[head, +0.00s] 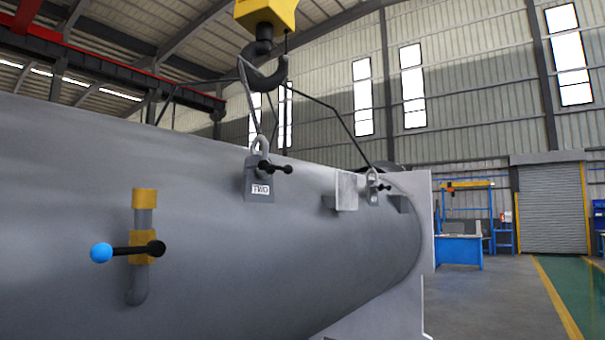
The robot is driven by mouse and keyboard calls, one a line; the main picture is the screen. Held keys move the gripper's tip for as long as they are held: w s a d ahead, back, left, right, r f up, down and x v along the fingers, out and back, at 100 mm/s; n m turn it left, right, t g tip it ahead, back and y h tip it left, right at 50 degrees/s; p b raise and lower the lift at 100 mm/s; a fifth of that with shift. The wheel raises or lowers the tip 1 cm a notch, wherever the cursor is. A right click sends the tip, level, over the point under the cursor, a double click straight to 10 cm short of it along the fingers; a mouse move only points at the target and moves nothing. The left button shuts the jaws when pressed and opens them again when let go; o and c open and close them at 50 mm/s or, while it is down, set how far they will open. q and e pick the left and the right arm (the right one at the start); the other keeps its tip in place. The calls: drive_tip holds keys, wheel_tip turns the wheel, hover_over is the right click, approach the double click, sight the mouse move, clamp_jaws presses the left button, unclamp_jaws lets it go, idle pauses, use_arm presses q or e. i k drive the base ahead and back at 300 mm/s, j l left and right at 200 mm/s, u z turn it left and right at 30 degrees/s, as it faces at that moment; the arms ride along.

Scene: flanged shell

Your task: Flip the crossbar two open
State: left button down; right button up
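A grey block (258,180) with a white label reading "TWO" sits high on the side of the large grey shell (200,240). A short black crossbar (275,168) with dark knobbed ends crosses the front of this block, lying roughly level. A grey shackle (260,146) stands at the top of the block, with a sling line running up from it to the crane hook (264,75). Whether the crossbar is open or closed I cannot tell. Neither of my grippers is in view.
A yellow valve (144,247) with a blue-and-black handle projects from the shell's left side. A similar shackle block (374,188) and a plain bracket (346,190) stand farther right. A flange (428,220) ends the shell; open floor (490,300) lies beyond.

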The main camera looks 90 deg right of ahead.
sight(279, 168)
drive_tip(key=z, duration=1.7)
drive_tip(key=j+z, duration=0.1)
drive_tip(key=z, duration=0.25)
drive_tip(key=j+z, duration=0.1)
drive_tip(key=z, duration=0.25)
drive_tip(key=j+z, duration=0.1)
drive_tip(key=z, duration=0.25)
